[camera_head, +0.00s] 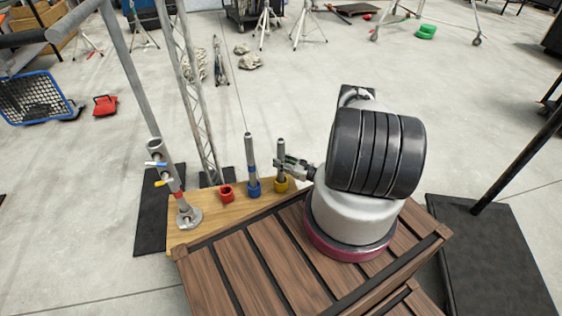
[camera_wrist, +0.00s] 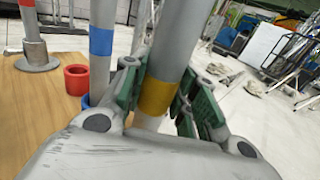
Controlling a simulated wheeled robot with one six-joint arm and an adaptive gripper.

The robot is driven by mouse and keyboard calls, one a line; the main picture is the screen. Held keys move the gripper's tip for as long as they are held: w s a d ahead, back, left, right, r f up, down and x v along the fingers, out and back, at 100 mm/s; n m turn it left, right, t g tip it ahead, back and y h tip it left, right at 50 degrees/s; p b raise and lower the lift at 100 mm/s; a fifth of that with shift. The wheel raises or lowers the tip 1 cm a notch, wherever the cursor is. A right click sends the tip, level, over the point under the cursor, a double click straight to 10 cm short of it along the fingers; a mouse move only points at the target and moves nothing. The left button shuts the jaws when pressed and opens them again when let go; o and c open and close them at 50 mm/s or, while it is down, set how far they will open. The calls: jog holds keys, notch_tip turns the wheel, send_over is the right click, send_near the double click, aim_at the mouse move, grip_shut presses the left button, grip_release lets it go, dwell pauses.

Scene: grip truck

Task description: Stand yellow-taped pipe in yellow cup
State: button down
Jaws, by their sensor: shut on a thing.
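The yellow-taped pipe (camera_head: 281,150) is grey and stands close to upright at the yellow cup (camera_head: 280,186) on the wooden board. In the wrist view the pipe (camera_wrist: 184,40) shows its yellow tape band between my fingers. My gripper (camera_head: 292,167) reaches in from the right and is shut on the pipe just above the cup. The green finger pads (camera_wrist: 158,92) press on both sides of it. The pipe's lower end is hidden, so I cannot tell whether it rests on the cup's floor. The yellow cup is hidden in the wrist view.
The blue-taped pipe (camera_head: 249,150) stands in the blue cup (camera_head: 254,188), close on the left. The red cup (camera_head: 227,193) is empty. A red-taped pipe (camera_head: 179,186) stands in a grey holder at the board's left end. Brown slatted decking (camera_head: 250,268) lies in front.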

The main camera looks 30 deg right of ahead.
jog(key=shift+f, duration=2.25)
jog(key=c, duration=1)
grip_release()
jog(key=shift+c, duration=0.2)
jog(key=v, duration=1.2)
